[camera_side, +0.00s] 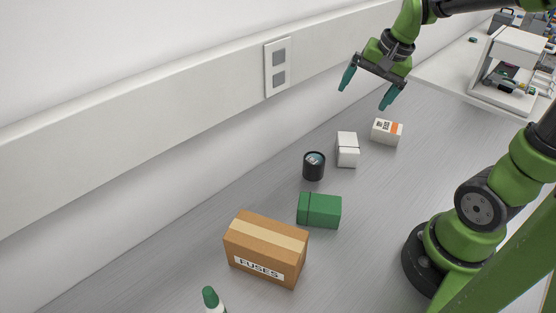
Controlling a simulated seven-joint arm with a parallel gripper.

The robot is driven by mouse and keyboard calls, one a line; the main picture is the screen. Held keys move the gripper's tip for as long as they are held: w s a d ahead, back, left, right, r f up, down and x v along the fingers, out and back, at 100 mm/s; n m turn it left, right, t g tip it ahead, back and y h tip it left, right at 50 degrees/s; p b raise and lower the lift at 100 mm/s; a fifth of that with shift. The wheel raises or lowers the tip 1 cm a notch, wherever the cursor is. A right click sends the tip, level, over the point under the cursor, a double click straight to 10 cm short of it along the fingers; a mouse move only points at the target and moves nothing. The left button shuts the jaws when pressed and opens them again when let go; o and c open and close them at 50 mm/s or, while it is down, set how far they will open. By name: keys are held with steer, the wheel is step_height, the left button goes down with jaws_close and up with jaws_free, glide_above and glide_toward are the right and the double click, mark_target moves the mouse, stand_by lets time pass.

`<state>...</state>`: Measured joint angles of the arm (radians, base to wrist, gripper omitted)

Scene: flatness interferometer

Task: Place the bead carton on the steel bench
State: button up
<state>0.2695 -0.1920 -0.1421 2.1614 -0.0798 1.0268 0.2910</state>
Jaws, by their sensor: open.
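The steel bench (180,270) is the grey brushed surface along the wall. No label that I can read says beads, so I cannot tell which box is the bead carton. A small white carton with an orange band and dark print (387,132) sits on the bench below and right of my gripper. A plain white box (347,149) with a dark line across it stands to its left. My gripper (366,98) is open and empty, with its teal fingers spread apart in the air above the bench.
A black cylinder (314,166), a green box (319,210), a brown carton marked FUSES (266,249) and a green-capped bottle (211,299) stand in a row toward the front. A wall socket plate (278,67) is behind. A white table (455,75) with equipment is at the upper right.

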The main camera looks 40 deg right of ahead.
steer(key=w+d+f+m+g, duration=0.1)
steer(key=d+f+m+g, duration=0.25)
steer(key=d+m, duration=0.95)
steer(key=m, duration=0.7)
glide_above(384, 125)
steer(key=shift+g, duration=0.25)
steer(key=f, duration=1.1)
steer(key=shift+d+f, duration=0.35)
steer(key=shift+f, duration=0.05)
steer(key=shift+a+f, duration=0.2)
steer(key=shift+f, duration=1.15)
steer(key=shift+a+f, duration=0.15)
steer(key=shift+f, duration=1.2)
steer(key=shift+c, duration=0.2)
steer(key=c, duration=1.2)
steer(key=shift+r, duration=0.1)
